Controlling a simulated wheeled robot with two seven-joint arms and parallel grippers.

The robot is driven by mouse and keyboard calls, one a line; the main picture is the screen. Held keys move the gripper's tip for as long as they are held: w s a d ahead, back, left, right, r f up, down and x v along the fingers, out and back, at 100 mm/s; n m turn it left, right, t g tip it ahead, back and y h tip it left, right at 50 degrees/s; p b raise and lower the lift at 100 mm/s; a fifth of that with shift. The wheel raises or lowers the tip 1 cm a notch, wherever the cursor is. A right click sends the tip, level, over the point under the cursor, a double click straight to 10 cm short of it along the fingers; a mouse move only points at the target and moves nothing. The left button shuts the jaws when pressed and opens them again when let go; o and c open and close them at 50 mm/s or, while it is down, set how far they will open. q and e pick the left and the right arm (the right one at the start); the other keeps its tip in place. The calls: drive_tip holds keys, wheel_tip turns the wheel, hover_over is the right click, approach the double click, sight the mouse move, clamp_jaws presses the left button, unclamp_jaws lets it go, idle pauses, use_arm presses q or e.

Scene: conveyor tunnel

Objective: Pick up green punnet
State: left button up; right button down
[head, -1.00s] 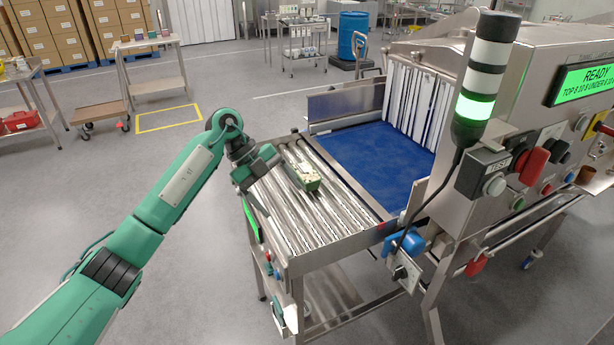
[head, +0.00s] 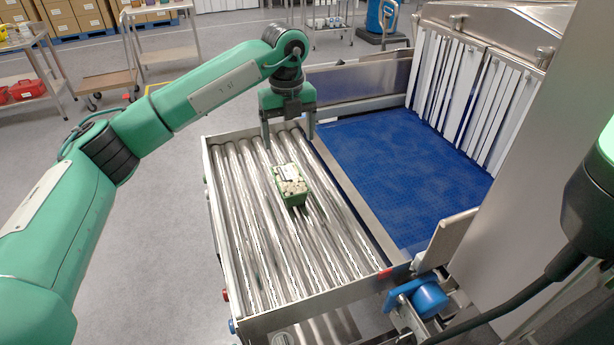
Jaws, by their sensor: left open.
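The green punnet (head: 291,192) sits upright on the steel roller table (head: 246,240), a little above its middle in the head view. It is filled with pale round items and has a light label on top. My left gripper (head: 289,143) is open and empty, its fingers pointing down. It is at the far end of the rollers, just beyond the punnet in the picture. I see no contact between the fingers and the punnet. My right gripper is not in view.
A blue conveyor belt (head: 405,170) lies right of the rollers and runs to white strip curtains (head: 468,92). A metal frame edge separates rollers and belt. A blue motor knob (head: 428,299) juts out at the near corner. Rollers around the punnet are clear.

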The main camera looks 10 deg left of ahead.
use_arm(q)
drive_tip(key=p, duration=0.2)
hover_over(290, 179)
wheel_tip(290, 179, down, 5)
drive_tip(key=shift+s+f, duration=0.1)
drive_tip(key=shift+w+f+p, duration=0.15)
drive_tip(key=shift+f+p, duration=0.05)
drive_tip(key=shift+f, duration=0.45)
drive_tip(key=shift+w+f+p, duration=0.15)
drive_tip(key=shift+f, duration=0.45)
drive_tip(key=shift+s+f+p, duration=0.1)
drive_tip(key=shift+f+p, duration=0.2)
drive_tip(key=shift+f, duration=0.05)
wheel_tip(290, 179, down, 4)
drive_tip(key=p, duration=0.2)
drive_tip(key=shift+p, duration=0.3)
drive_tip(key=shift+s+f, duration=0.1)
drive_tip(key=shift+f, duration=0.3)
drive_tip(key=shift+c, duration=0.2)
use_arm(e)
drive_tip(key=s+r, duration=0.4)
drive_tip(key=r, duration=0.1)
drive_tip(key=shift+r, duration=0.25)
